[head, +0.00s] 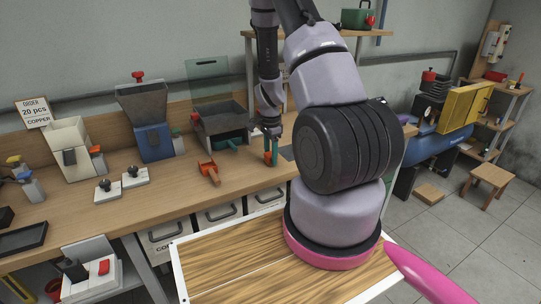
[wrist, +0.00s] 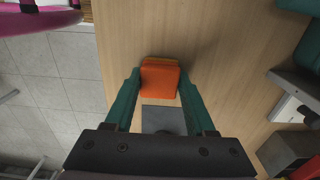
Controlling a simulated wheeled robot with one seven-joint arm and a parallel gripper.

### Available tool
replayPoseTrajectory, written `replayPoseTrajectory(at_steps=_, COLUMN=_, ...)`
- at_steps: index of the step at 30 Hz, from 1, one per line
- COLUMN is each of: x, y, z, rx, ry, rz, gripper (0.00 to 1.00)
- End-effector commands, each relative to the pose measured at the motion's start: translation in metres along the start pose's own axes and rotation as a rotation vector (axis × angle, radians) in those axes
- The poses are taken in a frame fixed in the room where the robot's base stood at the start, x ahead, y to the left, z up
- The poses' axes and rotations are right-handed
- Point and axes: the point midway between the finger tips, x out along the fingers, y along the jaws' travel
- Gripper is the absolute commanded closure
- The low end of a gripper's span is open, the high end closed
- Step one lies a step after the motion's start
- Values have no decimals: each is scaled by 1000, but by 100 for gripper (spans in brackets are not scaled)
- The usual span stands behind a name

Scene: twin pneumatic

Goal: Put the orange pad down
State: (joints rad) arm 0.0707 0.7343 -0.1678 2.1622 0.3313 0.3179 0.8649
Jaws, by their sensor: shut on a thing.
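The orange pad (wrist: 160,80) is a small block with rounded edges, held between the two teal fingers of my gripper (wrist: 160,92) in the wrist view. In the head view my gripper (head: 271,146) points down over the workbench (head: 237,172), with the orange pad (head: 267,158) at its fingertips. I cannot tell whether the pad touches the bench top. A flat dark grey plate (wrist: 160,120) lies on the wood beside the pad in the wrist view; part of it is hidden by my gripper.
An orange scoop-like piece (head: 208,172) lies left of my gripper. A grey hopper bin (head: 222,123) with a teal part stands behind it. A blue-based hopper (head: 153,140) and white blocks with black knobs (head: 135,175) stand further left. The bench edge is near.

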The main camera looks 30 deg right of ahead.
Motion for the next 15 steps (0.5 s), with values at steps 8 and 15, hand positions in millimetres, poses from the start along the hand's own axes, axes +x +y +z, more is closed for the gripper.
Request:
replayPoseTrajectory(at_steps=8, x=1, y=-1, z=0, rx=-1, ry=0, rz=-2, gripper=97)
replayPoseTrajectory(at_steps=15, x=3, y=-1, z=0, rx=-1, ry=1, rz=-2, gripper=15)
